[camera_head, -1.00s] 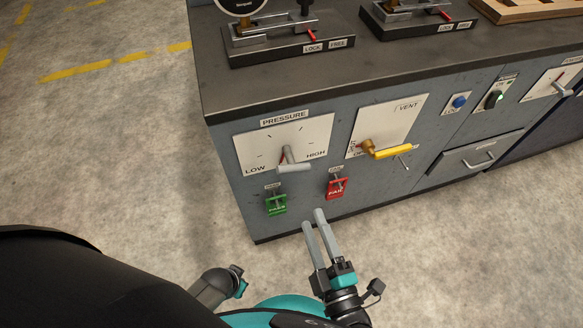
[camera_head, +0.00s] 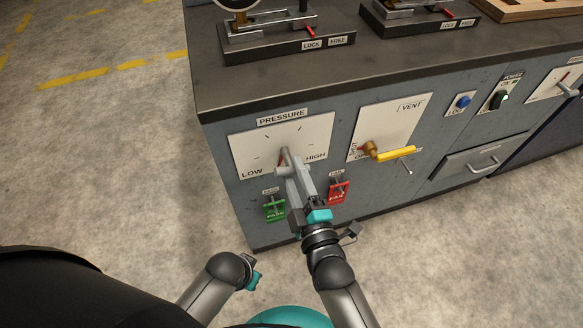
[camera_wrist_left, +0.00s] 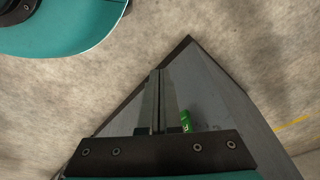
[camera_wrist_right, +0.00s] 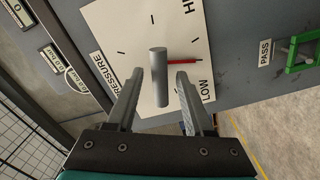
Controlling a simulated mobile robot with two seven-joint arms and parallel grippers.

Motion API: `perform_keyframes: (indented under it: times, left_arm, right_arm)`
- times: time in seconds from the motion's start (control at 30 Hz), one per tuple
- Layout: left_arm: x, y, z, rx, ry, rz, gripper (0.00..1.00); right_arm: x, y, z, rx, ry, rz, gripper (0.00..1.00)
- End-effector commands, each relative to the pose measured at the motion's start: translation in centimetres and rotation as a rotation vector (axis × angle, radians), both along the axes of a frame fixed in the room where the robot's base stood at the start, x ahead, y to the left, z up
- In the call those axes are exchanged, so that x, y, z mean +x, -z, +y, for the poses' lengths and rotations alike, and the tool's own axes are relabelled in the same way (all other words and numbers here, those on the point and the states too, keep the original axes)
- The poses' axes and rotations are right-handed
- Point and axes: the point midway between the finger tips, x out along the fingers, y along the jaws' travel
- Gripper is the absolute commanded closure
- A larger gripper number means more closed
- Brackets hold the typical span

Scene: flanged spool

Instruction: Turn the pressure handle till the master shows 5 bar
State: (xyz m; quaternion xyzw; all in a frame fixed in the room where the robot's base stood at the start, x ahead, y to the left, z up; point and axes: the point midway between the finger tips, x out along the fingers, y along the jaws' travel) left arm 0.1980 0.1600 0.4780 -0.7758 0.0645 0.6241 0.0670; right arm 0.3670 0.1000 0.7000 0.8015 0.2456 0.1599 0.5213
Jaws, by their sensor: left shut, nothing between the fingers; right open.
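The grey pressure handle (camera_head: 281,171) sits on a white dial plate (camera_head: 250,150) marked LOW to HIGH. In the right wrist view the handle bar (camera_wrist_right: 159,75) stands out from the plate, with a red pointer (camera_wrist_right: 183,60) beside it. My right gripper (camera_head: 294,168) is open at the handle, one finger to each side of the bar; I cannot tell whether they touch it. My left gripper (camera_wrist_left: 160,75) is shut and empty, low in front of the cabinet.
A VENT plate with a yellow lever (camera_head: 396,154) is right of the dial. Bench fixtures (camera_head: 285,42) stand on top. The floor at left is clear.

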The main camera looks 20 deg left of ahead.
Motion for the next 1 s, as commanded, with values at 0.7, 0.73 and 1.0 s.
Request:
perform_keyframes:
  times: [0.7,0.73,1.0]
  left_arm:
    - [1.1,-1.6,-0.2,-0.004,-0.002,-0.024,1.0]
    - [1.1,-1.6,-0.2,-0.005,-0.001,-0.024,1.0]
    - [1.1,-1.6,-0.2,-0.004,-0.002,-0.024,1.0]
  right_arm:
    - [1.9,0.0,1.3,0.001,0.001,0.001,0.58]
    - [1.9,0.0,1.3,0.001,0.001,0.001,0.61]
    - [1.9,0.0,1.3,0.001,0.001,0.001,0.92]
